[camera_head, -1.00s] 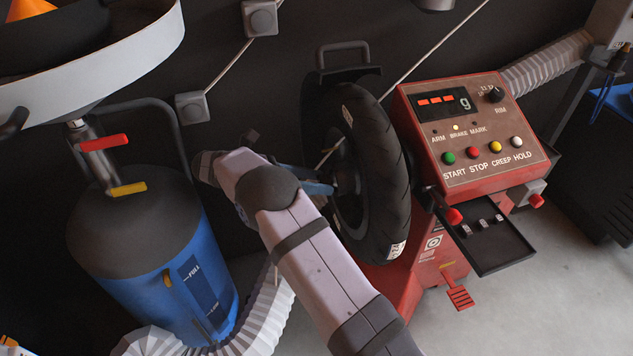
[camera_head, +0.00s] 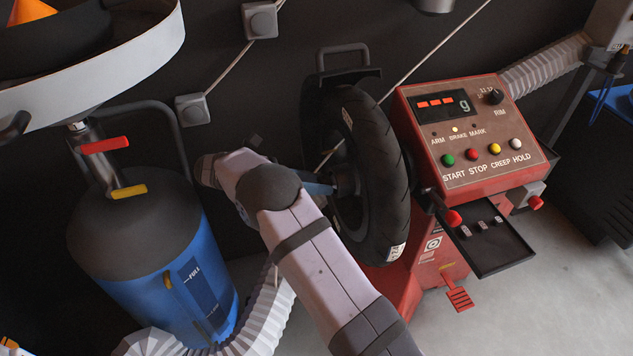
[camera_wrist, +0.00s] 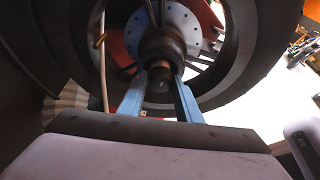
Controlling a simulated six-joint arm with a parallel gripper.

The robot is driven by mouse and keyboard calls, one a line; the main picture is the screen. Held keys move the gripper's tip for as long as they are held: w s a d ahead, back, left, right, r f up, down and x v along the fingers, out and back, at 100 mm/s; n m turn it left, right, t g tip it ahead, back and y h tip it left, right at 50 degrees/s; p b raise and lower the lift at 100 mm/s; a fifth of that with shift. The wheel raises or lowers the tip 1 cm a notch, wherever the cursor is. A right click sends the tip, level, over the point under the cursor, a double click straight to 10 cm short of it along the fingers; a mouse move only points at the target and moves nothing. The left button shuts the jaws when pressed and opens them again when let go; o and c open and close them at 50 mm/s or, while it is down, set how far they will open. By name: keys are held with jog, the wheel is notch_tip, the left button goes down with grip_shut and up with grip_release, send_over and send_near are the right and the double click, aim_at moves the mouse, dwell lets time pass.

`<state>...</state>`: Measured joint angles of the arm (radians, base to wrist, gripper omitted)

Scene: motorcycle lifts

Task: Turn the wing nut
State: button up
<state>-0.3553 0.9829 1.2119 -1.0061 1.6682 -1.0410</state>
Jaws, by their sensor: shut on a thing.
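A black-tyred wheel (camera_head: 384,170) stands upright on the red balancing machine. At its hub a dark round nut body (camera_wrist: 163,45) sits on the shaft in the wrist view, with a copper-coloured band and a dark rounded end between my fingers. My gripper (camera_wrist: 161,82) has one blue finger on each side of it and is shut on the wing nut. The nut's wings are hard to make out behind the fingers. In the head view my gripper (camera_head: 333,187) reaches the hub from the left, partly hidden by my arm.
The red control box (camera_head: 470,135) with coloured buttons stands right of the wheel, above a black tray (camera_head: 490,245). A blue tank (camera_head: 160,260) and a pale ribbed hose (camera_head: 265,310) are at the left. Grey floor shows at the lower right.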

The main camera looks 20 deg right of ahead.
jog(key=m+t+b, duration=0.2)
jog(key=m+b, duration=0.1)
jog(key=m, duration=0.1)
jog(key=m+t+h+b, duration=0.1)
jog(key=m+t+b, duration=0.2)
jog(key=m+b, duration=0.1)
jog(key=m+t+h+b, duration=0.1)
jog(key=m+t+b, duration=0.1)
jog(key=m+b, duration=0.2)
jog(key=shift+s+f+m+t, duration=0.3)
jog(key=shift+s+f+m, duration=0.1)
jog(key=shift+m, duration=0.1)
jog(key=shift+r+b, duration=0.1)
jog(key=shift+b, duration=0.2)
dwell(0.4)
jog(key=o, duration=1)
jog(key=shift+o, duration=0.2)
jog(key=shift+a, duration=0.1)
jog(key=p+v, duration=0.1)
jog(key=v, duration=0.6)
